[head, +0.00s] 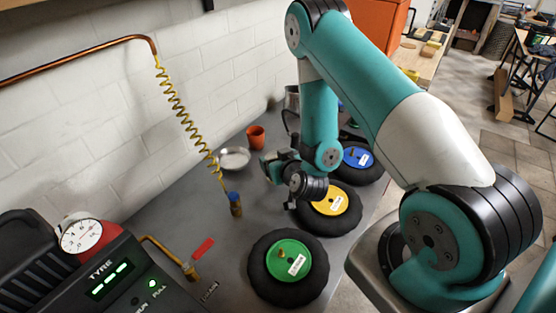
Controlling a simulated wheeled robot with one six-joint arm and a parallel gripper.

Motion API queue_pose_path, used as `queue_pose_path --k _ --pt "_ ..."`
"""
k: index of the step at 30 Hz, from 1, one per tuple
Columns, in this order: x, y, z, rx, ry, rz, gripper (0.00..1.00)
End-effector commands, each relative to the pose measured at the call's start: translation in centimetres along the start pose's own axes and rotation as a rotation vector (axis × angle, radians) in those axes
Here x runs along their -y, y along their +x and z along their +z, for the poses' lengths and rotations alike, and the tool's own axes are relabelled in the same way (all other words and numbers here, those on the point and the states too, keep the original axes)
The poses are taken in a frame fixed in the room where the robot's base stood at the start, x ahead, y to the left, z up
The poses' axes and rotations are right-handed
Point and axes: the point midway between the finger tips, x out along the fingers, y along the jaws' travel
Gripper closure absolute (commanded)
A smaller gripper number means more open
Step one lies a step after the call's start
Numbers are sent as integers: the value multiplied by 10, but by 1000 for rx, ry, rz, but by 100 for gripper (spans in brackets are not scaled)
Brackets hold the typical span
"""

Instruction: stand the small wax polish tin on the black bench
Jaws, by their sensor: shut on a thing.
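My gripper (268,163) is small and dark in the head view, above the dark grey bench top (175,215) and just right of a shallow metal bowl. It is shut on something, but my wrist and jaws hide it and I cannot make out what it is. I cannot pick out the wax polish tin for certain anywhere. The bench under the gripper is the darkest flat surface near me; it looks dark grey rather than black.
The metal bowl (233,158) and an orange cup (256,137) stand near the wall. Wheels with green (288,261), yellow (335,202) and blue (358,158) hubs lie along the right. A tyre inflator (110,272) stands front left; a yellow coiled hose (180,110) hangs over the bench.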

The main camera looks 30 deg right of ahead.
Motion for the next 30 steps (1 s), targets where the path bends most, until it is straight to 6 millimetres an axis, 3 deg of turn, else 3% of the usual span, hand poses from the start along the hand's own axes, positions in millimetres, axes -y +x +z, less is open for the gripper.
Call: queue_pose_path --k 17,18,20,30 --pt "0 5 11 -1 0 0 72" --pt "0 4 11 1 0 0 13" --pt "0 4 11 1 0 0 0" --pt "0 1 3 0 0 0 0"
